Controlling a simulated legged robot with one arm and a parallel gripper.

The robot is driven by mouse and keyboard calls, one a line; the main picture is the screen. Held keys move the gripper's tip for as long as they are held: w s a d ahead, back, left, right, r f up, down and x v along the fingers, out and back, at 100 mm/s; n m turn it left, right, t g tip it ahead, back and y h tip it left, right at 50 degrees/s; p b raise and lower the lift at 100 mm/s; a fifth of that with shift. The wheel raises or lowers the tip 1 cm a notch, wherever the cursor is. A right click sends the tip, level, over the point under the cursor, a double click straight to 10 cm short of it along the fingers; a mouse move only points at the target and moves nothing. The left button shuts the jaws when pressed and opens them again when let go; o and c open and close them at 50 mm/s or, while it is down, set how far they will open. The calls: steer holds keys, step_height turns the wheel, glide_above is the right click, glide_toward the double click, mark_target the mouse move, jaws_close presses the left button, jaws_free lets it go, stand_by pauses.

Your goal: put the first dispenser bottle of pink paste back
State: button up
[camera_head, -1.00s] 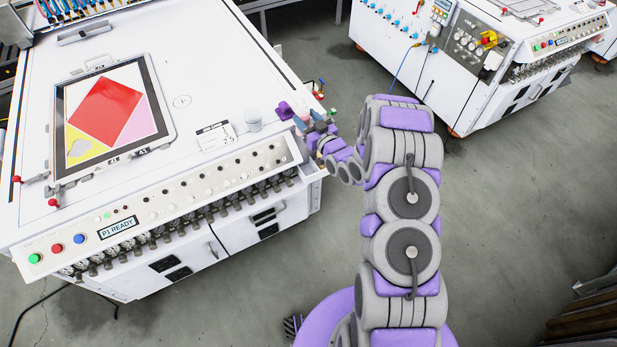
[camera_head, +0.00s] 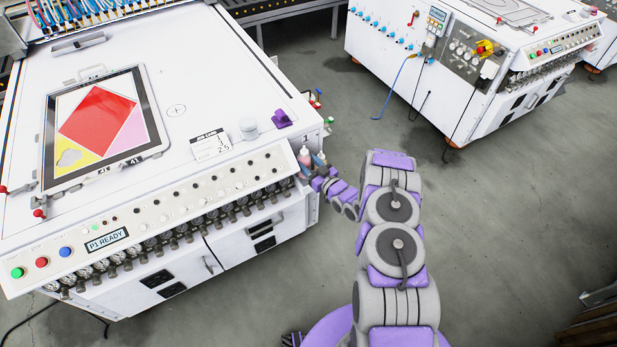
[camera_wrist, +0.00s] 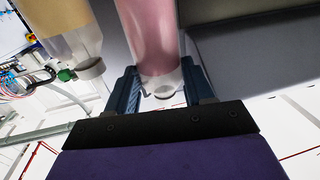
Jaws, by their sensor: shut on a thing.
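My gripper (camera_wrist: 162,80) is shut on a dispenser bottle of pink paste (camera_wrist: 150,38) in the wrist view, one blue-grey finger on each side of its clear lower end. The bottle's upper part runs out of the frame. In the head view my gripper (camera_head: 314,172) is low beside the right side of the near machine (camera_head: 200,75). The pink bottle (camera_head: 304,156) shows small there, close to that side. A second bottle with tan paste (camera_wrist: 62,22) is left of the pink one in the wrist view, apart from my fingers. The bottle's seat cannot be made out.
A purple block (camera_head: 282,118) and a clear cup (camera_head: 249,128) stand on the machine's top near its right edge, beside a small card (camera_head: 211,144). A framed screen (camera_head: 95,125) lies further left. Open floor is to the right, before another machine (camera_head: 430,70).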

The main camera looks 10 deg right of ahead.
steer(key=shift+d+f, duration=0.25)
steer(key=shift+f, duration=0.95)
steer(key=shift+a+f+b, duration=0.2)
steer(key=shift+f+b, duration=0.55)
steer(key=shift+f, duration=1.2)
steer(key=o, duration=0.4)
steer(key=shift+d, duration=0.1)
